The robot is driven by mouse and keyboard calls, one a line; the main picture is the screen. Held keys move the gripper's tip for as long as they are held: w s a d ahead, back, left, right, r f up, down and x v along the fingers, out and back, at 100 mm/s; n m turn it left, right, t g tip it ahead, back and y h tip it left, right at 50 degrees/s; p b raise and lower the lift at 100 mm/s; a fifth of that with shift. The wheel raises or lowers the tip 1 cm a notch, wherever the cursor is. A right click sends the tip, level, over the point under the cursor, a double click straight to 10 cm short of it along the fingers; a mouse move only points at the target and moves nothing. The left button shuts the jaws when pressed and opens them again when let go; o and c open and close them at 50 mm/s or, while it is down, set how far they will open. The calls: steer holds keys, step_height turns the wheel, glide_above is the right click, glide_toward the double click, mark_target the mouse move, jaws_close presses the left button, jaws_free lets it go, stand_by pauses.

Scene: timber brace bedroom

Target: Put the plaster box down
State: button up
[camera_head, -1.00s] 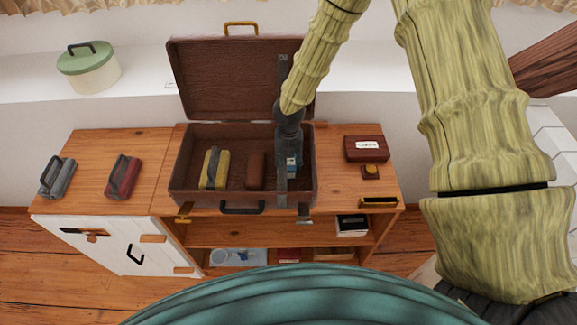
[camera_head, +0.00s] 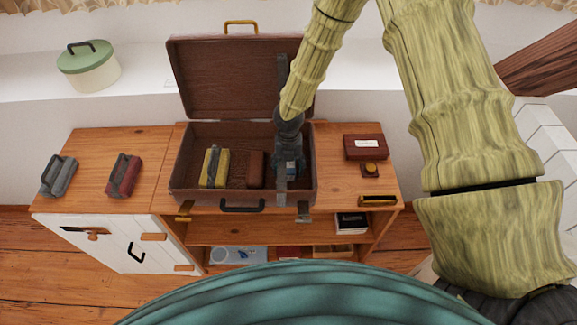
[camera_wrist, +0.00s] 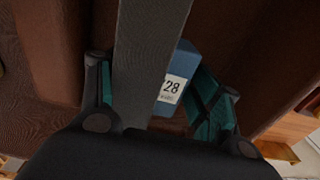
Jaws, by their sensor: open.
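The plaster box appears to be the blue box (camera_wrist: 178,75) with a white label ending in "28", low in the right part of the open brown suitcase (camera_head: 180,188). In the head view only a small blue and white patch of it (camera_head: 291,170) shows. My gripper (camera_head: 289,165) points down into the suitcase over the box. In the wrist view its dark, green-padded fingers (camera_wrist: 163,98) are spread, one on each side of the box. A dark grey strap (camera_wrist: 148,55) crosses between camera and box and hides part of it. Finger contact cannot be told.
A yellow bundle (camera_head: 214,167) and a dark brown item (camera_head: 256,170) lie left of my gripper in the suitcase. The raised lid (camera_head: 230,80) stands behind. A red-brown box (camera_head: 366,147) sits right of the suitcase; grey (camera_head: 59,177) and red (camera_head: 123,176) handled items stand left.

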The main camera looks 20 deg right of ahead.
mark_target(289, 164)
steer(key=shift+r, duration=0.1)
step_height(289, 164, up, 12)
steer(key=b, duration=0.2)
steer(key=shift+w+b, duration=0.15)
steer(key=shift+b, duration=0.15)
steer(key=shift+d, duration=0.1)
stand_by(1.4)
